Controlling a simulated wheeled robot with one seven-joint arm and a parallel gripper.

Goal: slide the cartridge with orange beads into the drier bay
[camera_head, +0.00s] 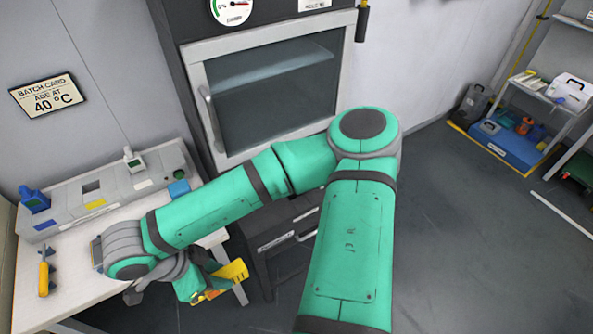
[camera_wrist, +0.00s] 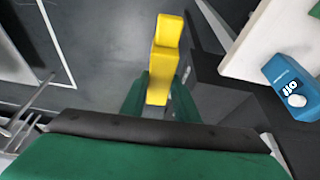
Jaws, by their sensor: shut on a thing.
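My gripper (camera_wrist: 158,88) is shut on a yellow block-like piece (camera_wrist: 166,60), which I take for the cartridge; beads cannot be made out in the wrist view. In the head view the yellow piece (camera_head: 234,271) shows beyond the front edge of the white bench, with a small orange patch (camera_head: 208,295) beside it. My wrist partly hides the fingers there. The grey panel (camera_head: 115,197) along the back of the bench has a dark square opening (camera_head: 92,187); I cannot tell whether this is the drier bay.
A blue device (camera_head: 34,201) and a white device (camera_head: 134,160) stand in the panel. A blue item (camera_head: 179,188) sits at its right end. A yellow and dark tool (camera_head: 45,275) lies on the white bench (camera_head: 30,312). A glass-doored oven (camera_head: 275,90) stands behind my arm.

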